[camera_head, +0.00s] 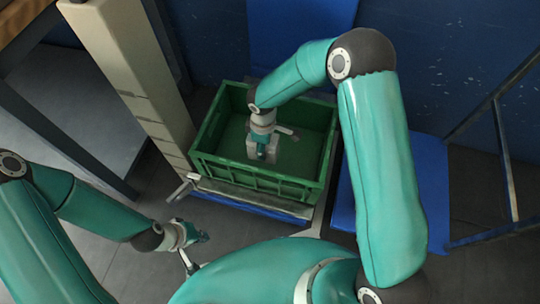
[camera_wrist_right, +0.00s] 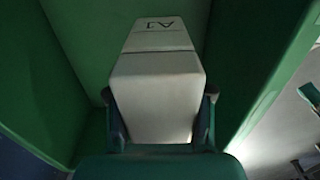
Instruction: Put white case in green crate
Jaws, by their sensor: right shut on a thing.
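The green crate (camera_head: 262,186) stands in the middle of the head view, open at the top. My right gripper (camera_head: 264,148) reaches down inside the crate walls and is shut on the white case (camera_head: 253,149). In the right wrist view the white case (camera_wrist_right: 155,90) sits between the two fingers (camera_wrist_right: 160,125), with dark "A1" lettering at its far end. Green crate walls (camera_wrist_right: 262,60) surround it there. I cannot tell whether the case touches the crate floor. My left gripper (camera_head: 199,253) is open and empty, in front and left of the crate.
The crate rests on a low stand with a blue edge (camera_head: 235,207). A pale column (camera_head: 135,75) rises close at its left. A blue panel (camera_head: 420,190) lies to the right, with a dark metal frame (camera_head: 505,150) beyond it. Other than the case, the visible crate floor looks empty.

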